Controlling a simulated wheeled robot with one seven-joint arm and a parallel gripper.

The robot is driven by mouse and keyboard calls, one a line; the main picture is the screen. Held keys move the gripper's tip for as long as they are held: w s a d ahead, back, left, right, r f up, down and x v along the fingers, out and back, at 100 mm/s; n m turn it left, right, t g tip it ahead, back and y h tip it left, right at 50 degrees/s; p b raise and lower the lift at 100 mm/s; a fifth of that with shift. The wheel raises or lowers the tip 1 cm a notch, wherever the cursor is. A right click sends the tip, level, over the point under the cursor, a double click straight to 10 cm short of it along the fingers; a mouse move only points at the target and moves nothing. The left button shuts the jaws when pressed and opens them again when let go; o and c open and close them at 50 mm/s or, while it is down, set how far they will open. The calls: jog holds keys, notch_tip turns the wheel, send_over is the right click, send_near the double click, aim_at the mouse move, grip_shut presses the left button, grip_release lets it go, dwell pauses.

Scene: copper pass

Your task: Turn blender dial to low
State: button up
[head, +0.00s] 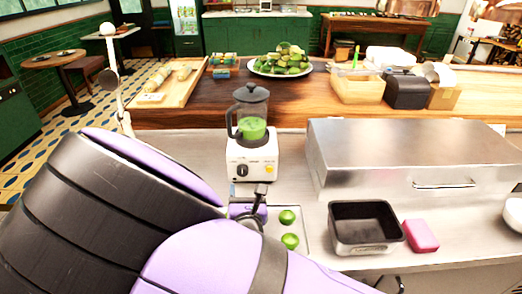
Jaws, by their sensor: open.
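The blender stands upright on the steel counter, with a white base (262,152) and a dark-lidded jug (250,106) holding something green. Its dark dial (242,170) is on the front of the base, at the left, with a pale or yellow mark beside it. The dial's setting is too small to read. My gripper (255,190) is just in front of and below the base's front face, close to the dial. It is open and seems empty. I cannot tell whether it touches the blender. My arm hides the counter to the left.
Two green limes (287,217) lie on a tray right of my gripper. A black pan (366,225), a pink sponge (421,236) and a large steel box (400,155) are to the right. A wooden counter with a plate of green produce (281,62) is behind.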

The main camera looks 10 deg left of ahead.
aim_at(243, 173)
jog(key=x, duration=0.7)
jog(key=shift+w+a+f, duration=0.1)
jog(key=shift+w+f, duration=0.1)
jog(key=shift+f, duration=0.15)
jog(key=shift+c, duration=0.5)
jog(key=c, duration=0.8)
jog(key=shift+c, duration=0.2)
jog(key=shift+n, duration=0.3)
jog(key=n, duration=0.5)
jog(key=shift+a+r+g+h, duration=0.1)
jog(key=shift+g+h, duration=0.2)
jog(key=n, duration=0.5)
jog(key=shift+n+h, duration=0.3)
